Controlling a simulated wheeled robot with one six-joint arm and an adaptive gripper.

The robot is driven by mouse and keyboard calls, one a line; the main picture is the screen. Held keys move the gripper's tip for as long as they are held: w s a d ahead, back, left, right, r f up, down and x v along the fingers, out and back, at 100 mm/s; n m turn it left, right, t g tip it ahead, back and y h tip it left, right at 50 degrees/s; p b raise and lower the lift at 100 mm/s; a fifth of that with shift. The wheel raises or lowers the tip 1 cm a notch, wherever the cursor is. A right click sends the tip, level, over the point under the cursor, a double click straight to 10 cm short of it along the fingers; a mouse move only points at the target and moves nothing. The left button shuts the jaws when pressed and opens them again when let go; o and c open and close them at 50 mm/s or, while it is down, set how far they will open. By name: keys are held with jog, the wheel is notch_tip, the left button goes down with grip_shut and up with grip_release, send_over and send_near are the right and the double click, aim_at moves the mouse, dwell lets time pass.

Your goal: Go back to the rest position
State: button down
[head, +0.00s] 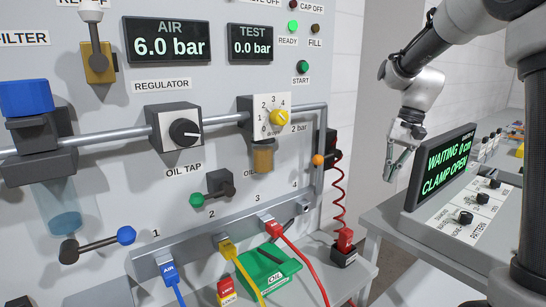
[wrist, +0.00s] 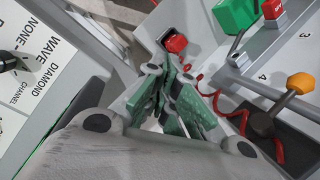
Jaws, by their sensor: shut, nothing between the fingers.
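My gripper (head: 392,176) hangs from my arm at the right of the head view, fingers pointing down, in the air between the panel and the screen console. In the wrist view my gripper (wrist: 178,108) shows green-grey fingers close together with nothing between them. No object is held.
The console screen (head: 442,168) reads "WAITING 0 cm CLAMP OPEN" and stands close right of my gripper. The panel (head: 225,150) carries a regulator (head: 175,127), an orange knob (head: 318,160) and valves. A red coiled hose (head: 339,200) hangs left of my gripper. A green oil box (head: 268,268) sits below.

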jog(key=s+d+r+n+t+h, duration=0.1)
jog(key=s+d+n+t, duration=0.1)
jog(key=s, duration=1)
jog(key=s+d+r+n+t+h, duration=0.2)
jog(key=s+d+t, duration=0.1)
jog(key=s, duration=0.9)
jog(key=shift+d+r+n+t, duration=0.15)
jog(key=shift+n+t, duration=0.25)
